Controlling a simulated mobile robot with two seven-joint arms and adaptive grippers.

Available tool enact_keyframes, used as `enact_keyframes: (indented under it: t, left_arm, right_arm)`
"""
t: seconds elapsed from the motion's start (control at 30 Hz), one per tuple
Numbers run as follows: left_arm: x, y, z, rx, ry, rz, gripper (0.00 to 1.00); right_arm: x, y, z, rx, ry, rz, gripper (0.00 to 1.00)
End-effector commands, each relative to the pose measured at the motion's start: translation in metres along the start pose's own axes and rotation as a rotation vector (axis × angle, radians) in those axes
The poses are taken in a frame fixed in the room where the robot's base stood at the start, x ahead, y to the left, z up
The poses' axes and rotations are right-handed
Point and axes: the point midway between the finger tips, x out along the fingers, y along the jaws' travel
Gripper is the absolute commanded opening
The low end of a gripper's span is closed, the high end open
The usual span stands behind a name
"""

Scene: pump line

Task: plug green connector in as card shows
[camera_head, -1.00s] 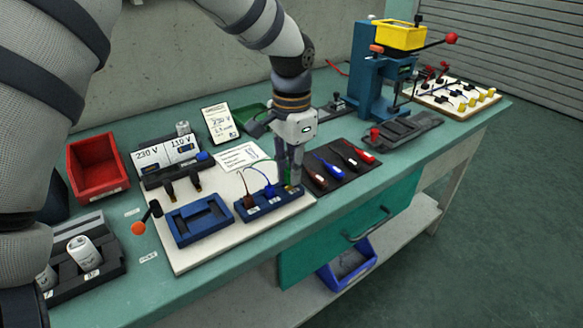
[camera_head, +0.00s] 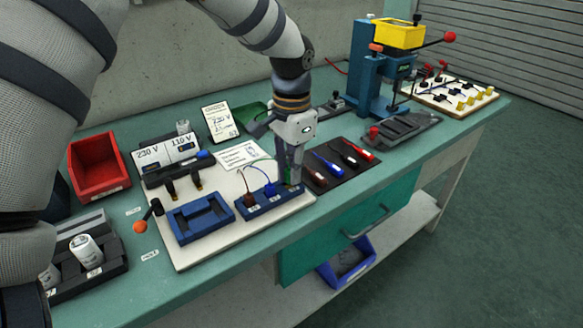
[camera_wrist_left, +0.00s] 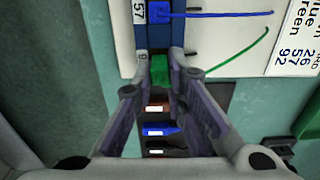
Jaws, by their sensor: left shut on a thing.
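The green connector (camera_wrist_left: 160,72) shows between the fingertips of my left gripper (camera_wrist_left: 158,82) in the left wrist view. The gripper is shut on it at the right end of the blue terminal block (camera_head: 262,206), by a partly hidden label starting with 9. I cannot tell how deep it sits. The blue connector (camera_head: 270,189) and brown connector (camera_head: 248,200) stand in the block. The card (camera_head: 239,156) lies behind; in the wrist view the card (camera_wrist_left: 298,35) pairs green with 92. My right gripper is out of view.
A dark mat (camera_head: 341,169) with several screwdrivers lies right of the gripper. A blue open frame (camera_head: 201,219) is left of the block on the white board (camera_head: 185,261). A blue press (camera_head: 370,70) stands farther right.

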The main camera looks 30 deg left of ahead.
Motion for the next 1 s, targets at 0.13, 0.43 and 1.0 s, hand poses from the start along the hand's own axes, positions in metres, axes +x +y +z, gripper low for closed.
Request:
enact_keyframes:
  t: [0.13,0.43,1.0]
  left_arm:
    - [0.0019,0.0001,0.0002,-0.001,0.000,0.000,0.00]
    - [0.0038,0.0000,-0.0001,-0.001,0.000,0.000,0.00]
    - [0.0089,0.0000,0.0000,0.000,0.000,-0.001,0.00]
  right_arm:
    - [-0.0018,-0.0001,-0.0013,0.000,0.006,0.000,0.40]
    - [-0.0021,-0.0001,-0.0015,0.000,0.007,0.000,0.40]
    - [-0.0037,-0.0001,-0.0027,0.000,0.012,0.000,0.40]
